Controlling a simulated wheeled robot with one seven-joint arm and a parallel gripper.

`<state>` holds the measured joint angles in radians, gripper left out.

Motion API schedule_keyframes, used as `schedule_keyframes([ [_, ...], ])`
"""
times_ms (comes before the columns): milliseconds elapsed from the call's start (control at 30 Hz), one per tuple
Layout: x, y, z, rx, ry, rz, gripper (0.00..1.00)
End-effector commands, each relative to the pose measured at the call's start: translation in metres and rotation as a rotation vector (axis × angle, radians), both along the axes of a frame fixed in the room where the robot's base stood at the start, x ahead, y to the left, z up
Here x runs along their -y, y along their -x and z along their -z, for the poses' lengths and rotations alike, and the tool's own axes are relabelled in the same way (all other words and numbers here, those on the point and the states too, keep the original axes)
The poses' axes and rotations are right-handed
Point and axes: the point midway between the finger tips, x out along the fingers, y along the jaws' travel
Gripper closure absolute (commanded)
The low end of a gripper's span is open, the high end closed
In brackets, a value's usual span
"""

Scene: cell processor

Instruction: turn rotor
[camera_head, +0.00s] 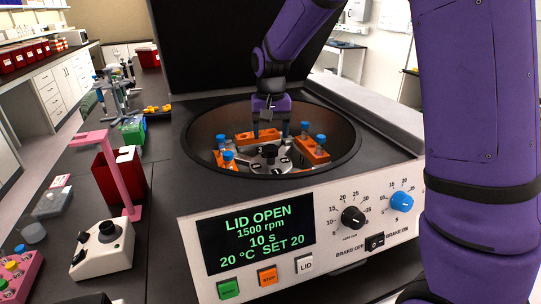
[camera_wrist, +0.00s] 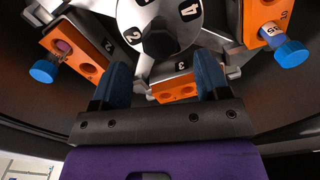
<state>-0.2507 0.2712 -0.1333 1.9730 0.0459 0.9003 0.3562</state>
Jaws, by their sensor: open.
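The rotor (camera_head: 269,156) sits in the round bowl of the open centrifuge, with a dark central knob (camera_wrist: 160,38) and numbered silver arms. My gripper (camera_head: 270,134) points down into the back of the bowl, open and empty. In the wrist view its blue fingers (camera_wrist: 163,68) straddle the region of the orange bucket marked 3 (camera_wrist: 174,92); contact cannot be told. That bucket shows empty holes.
The bowl wall (camera_head: 345,135) surrounds the rotor closely, and the raised black lid (camera_head: 205,45) stands behind. The front panel display (camera_head: 256,236) reads LID OPEN, 1500 rpm. A pink stand (camera_head: 128,175) and a white knobbed device (camera_head: 103,248) are on the bench at the left.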

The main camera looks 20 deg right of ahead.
Motion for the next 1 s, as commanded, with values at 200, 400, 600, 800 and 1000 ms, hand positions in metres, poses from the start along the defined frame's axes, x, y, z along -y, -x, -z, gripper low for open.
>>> schedule_keyframes([
  [200,0.000,0.000,0.041,-0.003,0.001,-0.001,0.31],
  [400,0.000,0.000,0.067,-0.002,0.000,-0.001,0.31],
  [600,0.000,0.000,0.077,0.000,0.000,-0.001,0.31],
  [800,0.000,0.000,0.078,0.000,0.000,-0.001,0.31],
  [1000,0.000,0.000,0.078,0.000,0.000,-0.001,0.61],
])
